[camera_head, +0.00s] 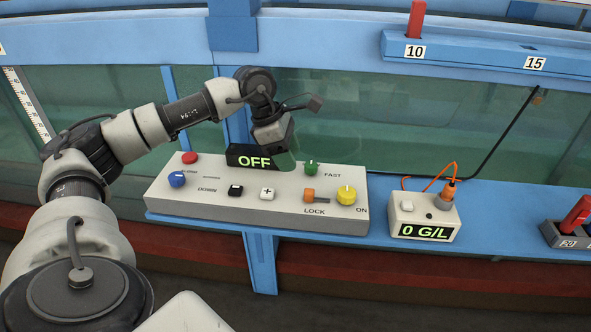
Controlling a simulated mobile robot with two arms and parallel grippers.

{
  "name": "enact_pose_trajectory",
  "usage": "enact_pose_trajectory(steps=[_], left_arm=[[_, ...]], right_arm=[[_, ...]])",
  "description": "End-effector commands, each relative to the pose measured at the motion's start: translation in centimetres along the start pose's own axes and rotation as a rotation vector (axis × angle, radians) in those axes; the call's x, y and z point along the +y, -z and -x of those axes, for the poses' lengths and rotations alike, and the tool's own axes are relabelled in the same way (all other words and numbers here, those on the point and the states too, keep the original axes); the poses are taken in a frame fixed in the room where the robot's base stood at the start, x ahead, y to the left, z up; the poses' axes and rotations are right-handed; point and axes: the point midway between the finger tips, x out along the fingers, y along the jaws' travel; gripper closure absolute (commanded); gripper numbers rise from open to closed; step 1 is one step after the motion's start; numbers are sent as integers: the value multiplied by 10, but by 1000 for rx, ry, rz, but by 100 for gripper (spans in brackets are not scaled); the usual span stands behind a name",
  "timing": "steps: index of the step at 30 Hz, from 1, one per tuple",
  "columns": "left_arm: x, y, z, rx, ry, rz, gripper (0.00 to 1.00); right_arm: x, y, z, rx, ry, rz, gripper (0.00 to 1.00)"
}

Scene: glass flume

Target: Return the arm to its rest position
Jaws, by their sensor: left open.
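My left arm comes in from the lower left and reaches over the grey control box on the blue shelf. Its gripper (285,150) points down at the back of the box, close to the black display (250,157) that reads OFF. The fingers are small and partly hidden around the display, and I see nothing held. I cannot tell whether they touch the box. The control box (225,205) carries red, blue, green and yellow knobs, black and white buttons, and an orange lock slider (310,196). My right gripper is not in view.
A small meter box (425,218) reading 0 G/L, with an orange cable, stands right of the control box. A dark rack (562,236) with a red piece is at the right edge. The glass flume wall (410,130) and a blue rail (465,55) lie behind.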

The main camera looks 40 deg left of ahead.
Motion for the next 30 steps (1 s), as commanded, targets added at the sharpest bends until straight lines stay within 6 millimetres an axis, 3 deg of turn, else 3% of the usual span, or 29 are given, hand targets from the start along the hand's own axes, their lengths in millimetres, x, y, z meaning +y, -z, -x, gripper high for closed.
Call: enact_pose_trajectory(steps=[21, 23, 26, 30], left_arm=[[-3, -6, 0, -22, 9, -4, 49], [-9, -18, -10, -68, 28, -9, 49], [-30, -56, -36, -224, 88, -1, 49], [-83, -133, -71, -592, 253, 113, 49]], right_arm=[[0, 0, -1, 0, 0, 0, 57], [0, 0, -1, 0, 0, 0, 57], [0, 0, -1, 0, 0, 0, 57], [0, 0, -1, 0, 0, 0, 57]])
